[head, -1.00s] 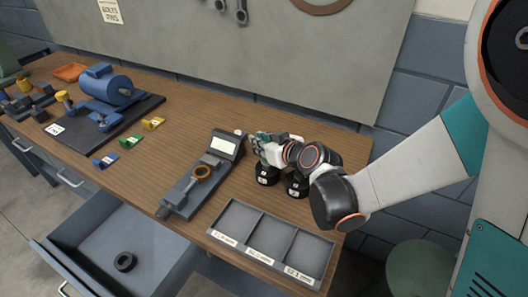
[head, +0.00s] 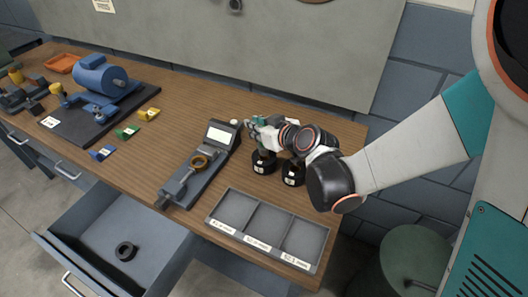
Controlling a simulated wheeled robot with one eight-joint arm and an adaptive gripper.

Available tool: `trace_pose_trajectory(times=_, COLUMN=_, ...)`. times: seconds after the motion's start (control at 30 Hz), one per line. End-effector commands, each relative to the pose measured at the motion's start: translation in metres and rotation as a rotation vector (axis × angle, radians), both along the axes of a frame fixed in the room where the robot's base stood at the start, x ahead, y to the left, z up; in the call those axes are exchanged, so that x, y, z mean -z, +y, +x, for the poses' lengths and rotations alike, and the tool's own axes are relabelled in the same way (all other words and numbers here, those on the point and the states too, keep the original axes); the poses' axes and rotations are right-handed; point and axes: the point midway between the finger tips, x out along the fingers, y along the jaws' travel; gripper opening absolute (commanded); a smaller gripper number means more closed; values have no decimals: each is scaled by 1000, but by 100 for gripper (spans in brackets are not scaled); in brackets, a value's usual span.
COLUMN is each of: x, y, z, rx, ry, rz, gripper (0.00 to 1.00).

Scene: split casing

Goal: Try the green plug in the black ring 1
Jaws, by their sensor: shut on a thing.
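Two black rings stand side by side on the wooden bench, the left one (head: 263,163) and the right one (head: 293,173), each with a small white label too small to read. My gripper (head: 259,134) is above the left black ring. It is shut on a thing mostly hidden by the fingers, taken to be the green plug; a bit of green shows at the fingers. I cannot tell whether the plug's lower end is inside the ring or just above it. A small green block (head: 127,132) lies farther left, between a blue and a yellow one.
A grey gauge (head: 190,177) with a yellow ring lies left of the black rings. An empty three-compartment tray (head: 232,233) is at the front edge. The open drawer (head: 90,240) holds another black ring (head: 125,251). A blue motor (head: 103,78) stands at the back left.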

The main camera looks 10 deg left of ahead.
Motion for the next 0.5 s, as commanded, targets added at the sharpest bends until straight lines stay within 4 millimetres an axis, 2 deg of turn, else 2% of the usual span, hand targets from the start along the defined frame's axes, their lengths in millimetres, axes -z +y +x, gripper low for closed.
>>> trace_pose_trajectory(times=0.3, x=-1, y=0, z=0, rx=0, ry=0, rz=0, gripper=0)
trace_pose_trajectory(times=0.5, x=-12, y=0, z=0, rx=0, ry=0, rz=0, gripper=0)
